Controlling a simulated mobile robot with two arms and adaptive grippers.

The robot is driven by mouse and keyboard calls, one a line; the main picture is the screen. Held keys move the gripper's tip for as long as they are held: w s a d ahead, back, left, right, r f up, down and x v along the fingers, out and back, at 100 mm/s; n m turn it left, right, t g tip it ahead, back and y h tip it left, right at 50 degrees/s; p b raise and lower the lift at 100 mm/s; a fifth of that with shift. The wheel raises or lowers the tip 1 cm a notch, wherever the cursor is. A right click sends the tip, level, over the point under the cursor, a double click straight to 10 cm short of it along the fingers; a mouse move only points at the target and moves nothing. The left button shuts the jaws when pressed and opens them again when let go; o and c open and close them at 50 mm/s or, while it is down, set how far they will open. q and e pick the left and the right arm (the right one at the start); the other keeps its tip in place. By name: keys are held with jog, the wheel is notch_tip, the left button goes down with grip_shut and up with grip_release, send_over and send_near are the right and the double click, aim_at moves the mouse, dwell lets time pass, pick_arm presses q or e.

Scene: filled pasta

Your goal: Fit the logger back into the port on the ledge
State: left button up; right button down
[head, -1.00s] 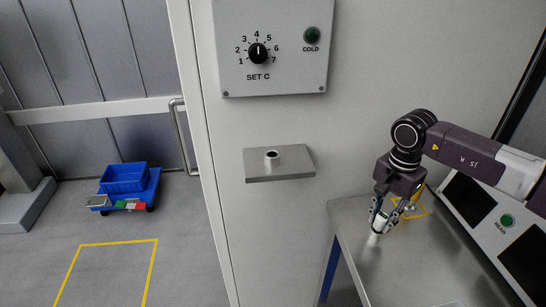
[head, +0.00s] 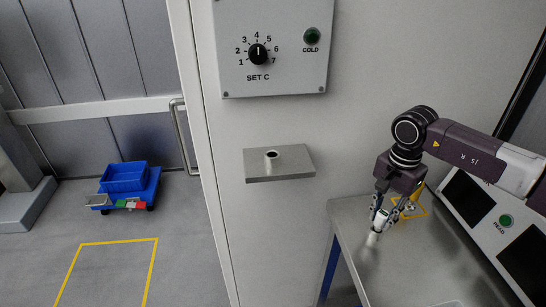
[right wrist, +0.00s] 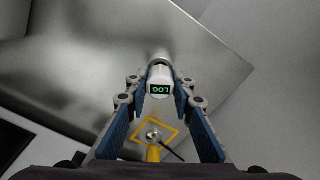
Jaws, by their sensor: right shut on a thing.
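The logger (head: 374,237) is a small white cylinder with a dark display. I cannot tell whether the logger's lower end touches the bench. The ledge (head: 292,168) is a grey plate on the pale wall, left of the gripper. The port (head: 271,154) is a short upright collar with a dark opening on it. My left gripper is out of view.
The steel bench (head: 350,215) carries a yellow-outlined square (head: 422,212) with a small metal piece, beside my right gripper. A reader panel (head: 484,206) with a green READ button stands at the right. A control box (head: 285,75) hangs above the ledge. Space between bench and ledge is clear.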

aim_at(384, 213)
jog(key=shift+r+p, duration=1.45)
jog(key=shift+r, duration=1.25)
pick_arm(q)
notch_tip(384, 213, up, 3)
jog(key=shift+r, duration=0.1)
pick_arm(e)
jog(key=s+a+n, duration=0.4)
jog(key=s+n, duration=0.1)
jog(key=s, duration=0.4)
jog(key=s+a+r+n, duration=0.1)
jog(key=s+a+n, duration=0.3)
jog(key=s, duration=0.6)
jog(key=shift+a+r+n, duration=0.2)
jog(key=shift+a+n, duration=0.1)
jog(key=shift+n, duration=0.4)
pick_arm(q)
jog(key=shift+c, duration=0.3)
